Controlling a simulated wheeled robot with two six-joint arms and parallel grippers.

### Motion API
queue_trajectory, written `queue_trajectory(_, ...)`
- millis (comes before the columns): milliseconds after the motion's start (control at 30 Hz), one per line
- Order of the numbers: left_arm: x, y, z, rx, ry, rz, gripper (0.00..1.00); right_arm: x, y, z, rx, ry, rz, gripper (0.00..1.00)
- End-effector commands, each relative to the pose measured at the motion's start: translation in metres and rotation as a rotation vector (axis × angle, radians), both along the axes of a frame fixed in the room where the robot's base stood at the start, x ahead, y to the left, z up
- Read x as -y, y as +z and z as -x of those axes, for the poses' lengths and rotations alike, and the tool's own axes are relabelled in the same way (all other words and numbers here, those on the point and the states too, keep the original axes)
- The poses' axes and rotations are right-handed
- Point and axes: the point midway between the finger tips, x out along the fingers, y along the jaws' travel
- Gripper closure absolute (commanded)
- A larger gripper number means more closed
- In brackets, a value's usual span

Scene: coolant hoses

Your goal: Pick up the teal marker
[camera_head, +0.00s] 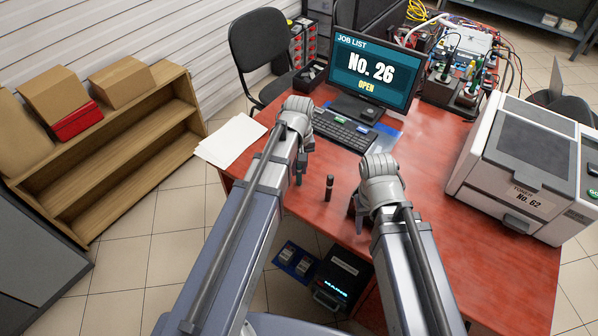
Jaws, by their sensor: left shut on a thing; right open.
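No teal marker can be made out. A dark, upright marker-like cylinder (329,187) with a brownish band stands on the red desk (420,200) near its front edge, between my two grippers. My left gripper (299,178) is left of the cylinder and apart from it. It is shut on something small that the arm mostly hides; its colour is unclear. My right gripper (356,215) is right of the cylinder, low by the desk's front edge. It is open, with its fingers partly hidden by its own wrist.
A keyboard (345,132) and a monitor (372,72) reading "No. 26 OPEN" stand behind the grippers. White papers (230,140) lie at the left desk edge. A large grey-white machine (525,165) fills the right. The desk between my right arm and the machine is clear.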

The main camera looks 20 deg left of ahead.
Motion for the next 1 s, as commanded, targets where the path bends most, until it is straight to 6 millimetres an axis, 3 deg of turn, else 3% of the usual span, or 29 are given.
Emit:
queue_trajectory(567, 0.0, 0.004, 0.0, 0.0, 0.0, 0.0, 1.0, 0.0, 0.004, 0.0, 0.0, 0.0, 0.0, 0.5)
queue_trajectory(767, 0.0, 0.021, 0.0, 0.0, 0.0, 0.0, 1.0, 0.0, 0.021, 0.0, 0.0, 0.0, 0.0, 0.5)
queue_trajectory(1000, 0.0, 0.057, 0.0, 0.0, 0.0, 0.0, 1.0, 0.0, 0.057, 0.0, 0.0, 0.0, 0.0, 0.5)
